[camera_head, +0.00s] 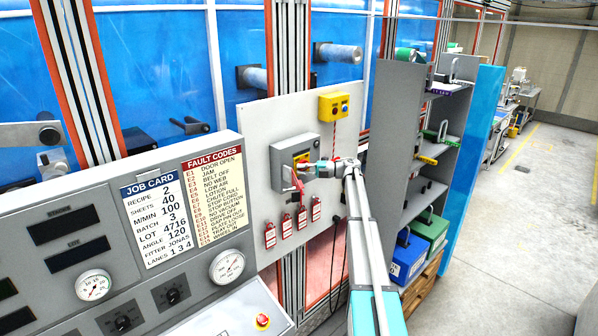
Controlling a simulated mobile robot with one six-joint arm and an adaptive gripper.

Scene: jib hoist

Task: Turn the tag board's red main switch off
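The pale tag board (258,118) stands in the middle of the view. A grey switch box (283,152) is mounted on it, with a yellow plate and the red main switch (301,158) on its front. My gripper (307,169) comes in from the right, right in front of the switch box. It covers part of the switch, so I cannot tell the handle's angle. The fingers are too small to show whether they touch or hold the handle. A red piece (297,182) hangs just below the gripper at the box.
Several red tags (270,235) hang low on the board. A yellow button box (334,106) sits at its upper right. A grey console (60,225) fills the left foreground. A grey shelf (398,105) with locks and boxes stands right; the floor (530,230) beyond is clear.

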